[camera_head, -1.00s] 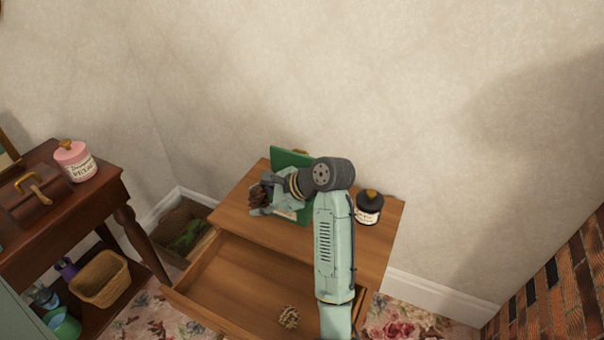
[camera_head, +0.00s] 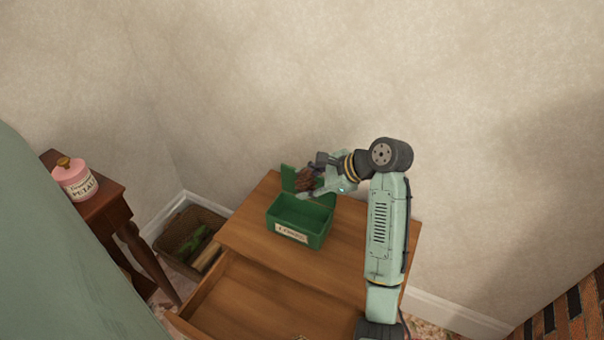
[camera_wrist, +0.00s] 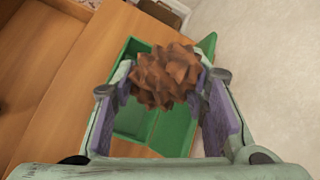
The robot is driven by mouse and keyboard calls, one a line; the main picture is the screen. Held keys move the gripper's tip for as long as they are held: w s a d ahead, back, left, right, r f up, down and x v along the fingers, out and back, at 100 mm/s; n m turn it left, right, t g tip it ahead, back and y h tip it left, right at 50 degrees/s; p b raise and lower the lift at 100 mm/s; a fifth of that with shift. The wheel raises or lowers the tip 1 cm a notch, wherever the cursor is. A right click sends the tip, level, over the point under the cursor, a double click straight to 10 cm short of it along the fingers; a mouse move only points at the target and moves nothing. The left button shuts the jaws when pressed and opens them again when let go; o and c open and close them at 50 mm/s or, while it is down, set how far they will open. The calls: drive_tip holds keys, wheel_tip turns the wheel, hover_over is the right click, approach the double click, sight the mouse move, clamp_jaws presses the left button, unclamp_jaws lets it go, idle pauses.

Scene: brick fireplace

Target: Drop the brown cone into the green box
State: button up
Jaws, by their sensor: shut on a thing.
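The brown cone (camera_wrist: 165,77) is held between the two purple-padded fingers of my gripper (camera_wrist: 168,88) in the wrist view. In the head view the cone (camera_head: 306,180) shows at the tip of my gripper (camera_head: 318,182), above the back part of the green box. The green box (camera_head: 296,232) stands on the wooden cabinet top with its lid (camera_head: 289,178) raised at the back. It has a white label on its front. In the wrist view the open box (camera_wrist: 130,122) lies below the cone, which hides part of it. The box's visible inside looks empty.
The wooden cabinet (camera_head: 350,250) has an open drawer (camera_head: 245,305) at its front. A wicker basket (camera_head: 187,232) with green contents is on the floor to the left. A pink jar (camera_head: 74,179) stands on a dark side table (camera_head: 105,203).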

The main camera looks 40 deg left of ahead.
wheel_tip(320, 180, down, 6)
drive_tip(key=b, duration=0.7)
drive_tip(key=shift+b, duration=0.35)
drive_tip(key=o, duration=1)
drive_tip(key=shift+o, duration=0.2)
drive_tip(key=shift+r, duration=0.1)
drive_tip(key=v, duration=1.2)
